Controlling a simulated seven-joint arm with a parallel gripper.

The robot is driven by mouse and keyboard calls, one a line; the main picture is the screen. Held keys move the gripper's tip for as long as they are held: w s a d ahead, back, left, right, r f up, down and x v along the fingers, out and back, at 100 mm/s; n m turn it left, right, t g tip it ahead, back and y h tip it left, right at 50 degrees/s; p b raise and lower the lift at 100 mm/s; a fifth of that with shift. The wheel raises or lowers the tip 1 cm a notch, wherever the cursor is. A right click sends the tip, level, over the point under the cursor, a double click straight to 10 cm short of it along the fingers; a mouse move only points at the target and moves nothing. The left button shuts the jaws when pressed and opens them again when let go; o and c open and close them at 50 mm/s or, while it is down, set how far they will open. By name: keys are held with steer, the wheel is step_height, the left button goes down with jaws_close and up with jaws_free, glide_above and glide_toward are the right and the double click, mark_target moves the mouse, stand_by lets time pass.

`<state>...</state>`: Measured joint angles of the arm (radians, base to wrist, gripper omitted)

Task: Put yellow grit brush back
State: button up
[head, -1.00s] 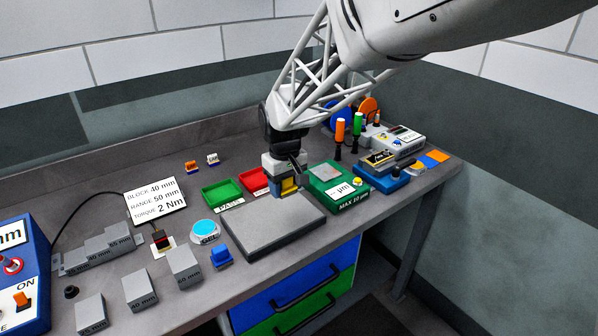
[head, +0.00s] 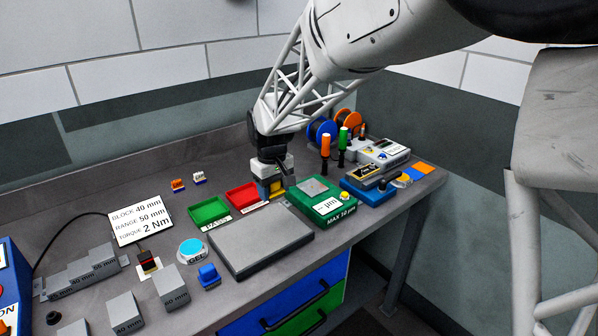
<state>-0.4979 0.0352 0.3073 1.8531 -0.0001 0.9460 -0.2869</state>
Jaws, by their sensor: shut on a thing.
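My gripper (head: 277,187) is shut on the yellow grit brush (head: 276,190), a small yellow block with a blue part. Only part of the brush shows between the fingers. It sits in the picture between the red tray (head: 241,194) and the green gauge box (head: 312,213), behind the grey slab (head: 247,250). I cannot tell whether the brush touches the table. An orange-topped block (head: 178,184) and a white-topped block (head: 199,177) stand at the back of the table.
A green tray (head: 209,210) lies left of the red one. A blue block (head: 208,276) and a round gel pad (head: 191,249) lie left of the slab. Grey gauge blocks (head: 169,288) stand at front left. The back left tabletop is fairly clear.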

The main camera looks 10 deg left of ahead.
steer(key=w+f, duration=0.1)
steer(key=w, duration=2.4)
steer(key=shift+w+d, duration=0.25)
steer(key=shift+d, duration=0.15)
steer(key=shift+f, duration=0.15)
steer(key=shift+f, duration=2.4)
steer(key=shift+f, duration=0.15)
steer(key=shift+f, duration=2.4)
steer(key=shift+f, duration=0.1)
